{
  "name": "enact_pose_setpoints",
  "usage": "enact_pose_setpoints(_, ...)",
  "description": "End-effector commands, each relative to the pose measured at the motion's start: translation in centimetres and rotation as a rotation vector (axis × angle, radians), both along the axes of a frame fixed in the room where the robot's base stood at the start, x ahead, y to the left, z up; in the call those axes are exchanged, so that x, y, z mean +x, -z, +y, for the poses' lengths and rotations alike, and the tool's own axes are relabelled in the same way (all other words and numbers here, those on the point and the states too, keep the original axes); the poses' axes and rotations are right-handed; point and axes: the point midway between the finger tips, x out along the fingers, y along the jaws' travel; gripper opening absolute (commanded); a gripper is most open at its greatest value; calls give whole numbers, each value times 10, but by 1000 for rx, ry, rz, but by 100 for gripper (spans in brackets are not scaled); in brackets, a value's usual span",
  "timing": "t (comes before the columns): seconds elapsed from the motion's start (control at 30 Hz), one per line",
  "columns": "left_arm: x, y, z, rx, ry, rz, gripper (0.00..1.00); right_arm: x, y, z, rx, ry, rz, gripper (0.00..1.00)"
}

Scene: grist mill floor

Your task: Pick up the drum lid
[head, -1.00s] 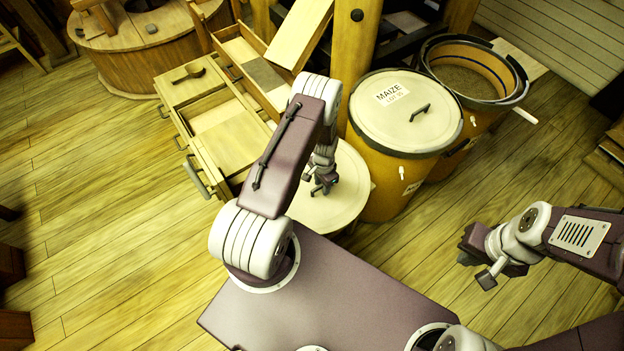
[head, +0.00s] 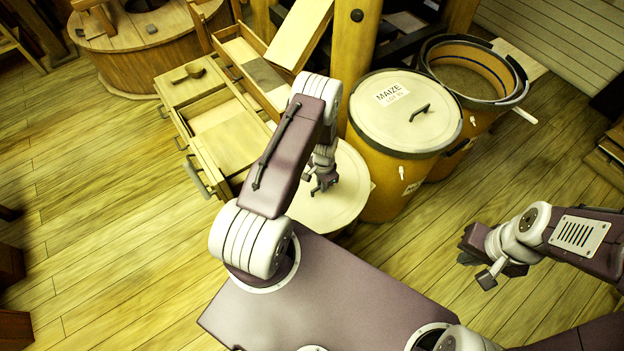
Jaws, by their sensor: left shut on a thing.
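My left gripper (head: 324,187) is shut over the middle of a pale round drum lid (head: 342,206), low beside the maize drum. The handle it grips is mostly hidden by the fingers, and my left arm covers the lid's left part. I cannot tell whether the lid touches what is under it. A second pale lid (head: 415,128) with a dark handle and a MAIZE label sits on an orange-brown drum (head: 389,185). My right gripper (head: 476,269) is open and empty, above the floor at right.
An open drum (head: 482,122) stands behind the maize drum. A wooden cabinet (head: 232,147) with open drawers stands left of the lid, and a wooden post (head: 356,45) rises behind it. A round wooden tub (head: 150,50) is at back left.

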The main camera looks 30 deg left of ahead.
Motion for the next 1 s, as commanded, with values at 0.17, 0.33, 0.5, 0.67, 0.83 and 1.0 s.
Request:
enact_pose_setpoints(0.17,0,0,0,1,0,-1,0,0,0,0,0,0,0,0)
enact_pose_setpoints(0.33,0,0,0,1,0,-1,0,0,0,0,0,0,0,0)
enact_pose_setpoints(0.5,0,0,0,1,0,-1,0,0,0,0,0,0,0,0)
enact_pose_setpoints(0.67,1,0,0,1,0,-1,0,0,0,0,0,0,0,0)
enact_pose_setpoints(0.83,1,-1,0,1,0,-4,0,0,0,0,0,0,0,0)
enact_pose_setpoints(1.0,2,-5,0,1,0,-5,0,0,-1,0,0,0,0,0)
